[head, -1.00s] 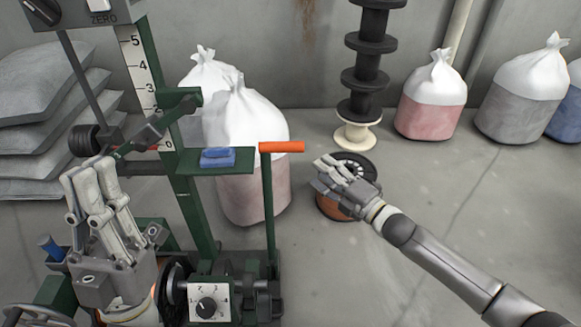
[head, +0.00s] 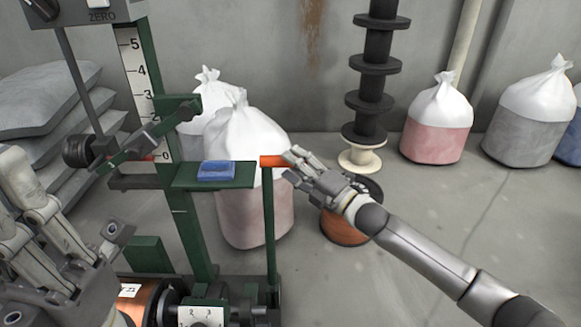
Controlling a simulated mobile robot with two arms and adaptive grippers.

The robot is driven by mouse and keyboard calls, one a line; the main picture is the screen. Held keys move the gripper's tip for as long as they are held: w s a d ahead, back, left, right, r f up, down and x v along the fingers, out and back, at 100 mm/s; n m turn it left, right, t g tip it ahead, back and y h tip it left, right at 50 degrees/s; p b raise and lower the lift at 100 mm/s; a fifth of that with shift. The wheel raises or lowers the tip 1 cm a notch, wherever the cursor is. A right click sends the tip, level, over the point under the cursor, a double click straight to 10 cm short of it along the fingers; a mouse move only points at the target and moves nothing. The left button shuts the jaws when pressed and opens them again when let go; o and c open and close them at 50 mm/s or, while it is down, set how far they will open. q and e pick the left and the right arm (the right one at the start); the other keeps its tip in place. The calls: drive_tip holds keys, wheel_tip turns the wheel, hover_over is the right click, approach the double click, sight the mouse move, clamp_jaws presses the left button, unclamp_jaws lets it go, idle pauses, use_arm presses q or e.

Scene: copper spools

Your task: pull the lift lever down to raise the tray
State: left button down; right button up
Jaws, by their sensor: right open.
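The lift lever (head: 269,225) is an upright green bar with an orange handle (head: 272,161) across its top. The green tray (head: 240,176) stands out from the green post just left of the handle, with a blue block (head: 216,170) on it. My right gripper (head: 290,165) is open at the right end of the orange handle. Whether it touches the handle I cannot tell. My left gripper (head: 50,225) is large at the lower left, partly cut off by the frame edge; its grip is unclear.
A copper spool (head: 345,228) stands on the floor behind my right gripper. Tied bags (head: 240,130) stand behind the tray, and a stack of black spools (head: 372,90) stands by the wall. A scale (head: 137,70) runs up the post.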

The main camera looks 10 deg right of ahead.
drive_tip(key=shift+x, duration=0.9)
clamp_jaws()
